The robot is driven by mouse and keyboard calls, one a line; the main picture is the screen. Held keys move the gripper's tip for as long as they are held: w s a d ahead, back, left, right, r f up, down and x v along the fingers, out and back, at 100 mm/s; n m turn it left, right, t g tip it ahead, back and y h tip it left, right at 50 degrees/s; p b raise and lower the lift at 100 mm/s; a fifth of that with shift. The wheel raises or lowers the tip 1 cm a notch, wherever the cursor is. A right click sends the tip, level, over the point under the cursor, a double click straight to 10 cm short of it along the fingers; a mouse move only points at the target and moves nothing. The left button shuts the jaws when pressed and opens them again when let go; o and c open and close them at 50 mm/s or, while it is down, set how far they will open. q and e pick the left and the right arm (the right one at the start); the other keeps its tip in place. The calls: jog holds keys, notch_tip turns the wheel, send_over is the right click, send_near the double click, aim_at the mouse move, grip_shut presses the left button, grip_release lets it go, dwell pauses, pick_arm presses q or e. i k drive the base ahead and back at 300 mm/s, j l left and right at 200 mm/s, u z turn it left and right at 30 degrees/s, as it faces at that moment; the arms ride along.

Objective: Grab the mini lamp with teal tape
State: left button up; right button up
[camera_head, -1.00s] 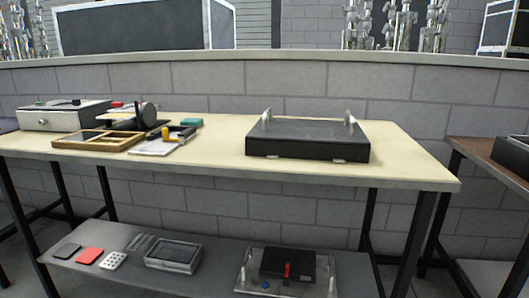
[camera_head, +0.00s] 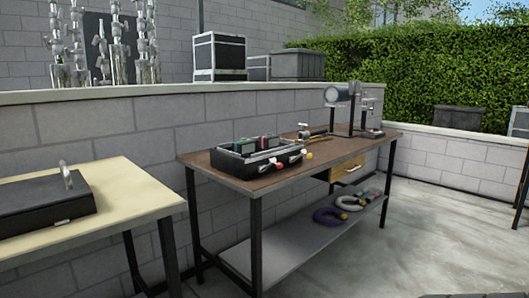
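I cannot make out a mini lamp with teal tape for sure. An open black case (camera_head: 232,164) stands on the left part of a brown-topped table (camera_head: 290,178). Small items with green or teal and red parts stick up from it, too small to tell apart. A device with a grey cylinder (camera_head: 338,94) on a stand is at the table's far right end. Neither of my grippers is in view.
A cream-topped table (camera_head: 130,190) with a closed black case (camera_head: 42,208) is at the left. Coiled rings (camera_head: 330,216) lie on the brown table's lower shelf (camera_head: 285,250). A block wall (camera_head: 110,125) runs behind. Concrete floor (camera_head: 400,255) is open at the right.

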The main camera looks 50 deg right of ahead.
aim_at(244, 148)
jog(key=z, duration=1.55)
